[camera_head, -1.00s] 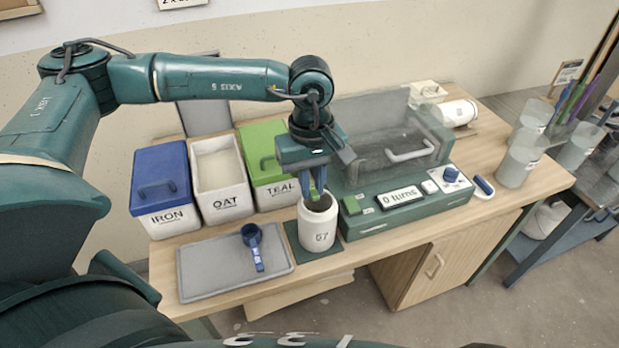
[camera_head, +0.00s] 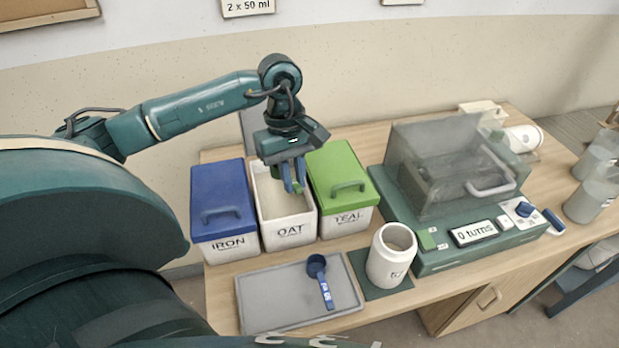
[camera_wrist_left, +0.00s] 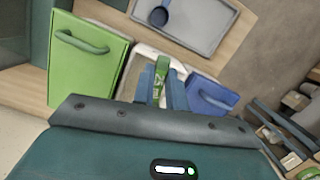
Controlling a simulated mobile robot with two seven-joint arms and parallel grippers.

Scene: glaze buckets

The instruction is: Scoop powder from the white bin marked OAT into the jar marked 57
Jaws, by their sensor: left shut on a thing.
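The white bin marked OAT (camera_head: 290,232) stands open between two lidded bins, with pale powder (camera_head: 270,190) inside. The white jar marked 57 (camera_head: 388,262) stands upright and open on a dark green mat (camera_head: 372,289); its label is only partly readable now. My left gripper (camera_head: 294,178) is over the right side of the OAT bin, fingers down, shut on a green scoop handle. The handle (camera_wrist_left: 160,72) shows between the fingers in the left wrist view. The scoop's bowl is hidden. My right gripper is not in view.
A blue-lidded IRON bin (camera_head: 222,207) and green-lidded TEAL bin (camera_head: 343,185) flank the OAT bin. A grey tray (camera_head: 265,300) in front holds a blue scoop (camera_head: 321,277). A green machine with a clear cover (camera_head: 440,170) stands to the right.

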